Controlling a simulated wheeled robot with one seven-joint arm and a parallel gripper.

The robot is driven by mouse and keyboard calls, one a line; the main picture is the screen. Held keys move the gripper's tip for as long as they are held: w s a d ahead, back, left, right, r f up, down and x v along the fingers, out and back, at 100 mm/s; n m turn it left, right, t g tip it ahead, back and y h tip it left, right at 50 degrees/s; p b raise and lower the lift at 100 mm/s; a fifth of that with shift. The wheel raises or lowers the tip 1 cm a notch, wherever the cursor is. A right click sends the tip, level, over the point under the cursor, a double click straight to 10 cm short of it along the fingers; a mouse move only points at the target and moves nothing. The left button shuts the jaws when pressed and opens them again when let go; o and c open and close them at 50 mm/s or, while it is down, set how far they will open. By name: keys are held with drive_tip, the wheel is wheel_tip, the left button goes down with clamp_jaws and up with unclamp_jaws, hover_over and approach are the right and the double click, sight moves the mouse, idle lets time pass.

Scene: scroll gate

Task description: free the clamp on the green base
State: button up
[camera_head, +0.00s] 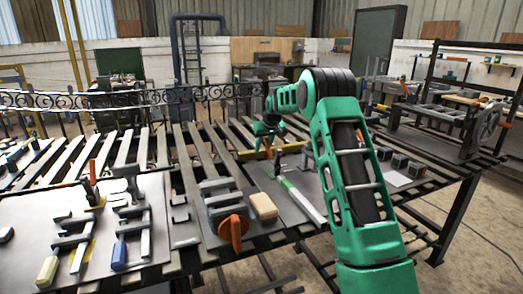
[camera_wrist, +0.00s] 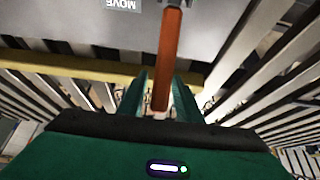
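An orange-red handle (camera_wrist: 168,55) runs down the middle of the wrist view, between the two green fingers of my gripper (camera_wrist: 160,88). A narrow gap shows beside the handle, so the fingers look open around it, not closed on it. In the head view my gripper (camera_head: 266,138) is over the middle of the table, beside an orange-red handle (camera_head: 291,147) above a grey plate. A green and white strip (camera_head: 298,194) lies on that plate. The clamp's body and a green base under it are not clearly visible; my arm and gripper partly cover this area.
A yellow bar (camera_wrist: 75,73) crosses close to my fingers. A grey plate (camera_wrist: 225,25) marked MOVE lies beyond. Several clamps stand on the left plate (camera_head: 22,215). An orange knob (camera_head: 234,231) and a tan block (camera_head: 263,205) are at the front. Dark cubes (camera_head: 399,162) stand at right.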

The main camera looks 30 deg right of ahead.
sight(266, 138)
drive_tip(key=shift+s, duration=0.2)
drive_tip(key=v, duration=1)
drive_tip(key=shift+s+d+r, duration=0.1)
drive_tip(key=shift+r, duration=0.2)
drive_tip(key=s+a+r+m+g, duration=0.2)
drive_tip(key=s+m+g, duration=0.1)
drive_tip(key=s, duration=2.8)
drive_tip(key=s+a+f+g, duration=0.1)
drive_tip(key=s+a+f, duration=0.1)
drive_tip(key=s, duration=0.7)
drive_tip(key=s+a+f+m+g, duration=0.1)
drive_tip(key=s+f, duration=0.3)
drive_tip(key=s, duration=0.6)
drive_tip(key=s+a+f+m+g, duration=0.1)
drive_tip(key=s+a, duration=0.3)
drive_tip(key=s, duration=0.6)
drive_tip(key=shift+f+y, duration=0.4)
drive_tip(key=shift+f, duration=0.5)
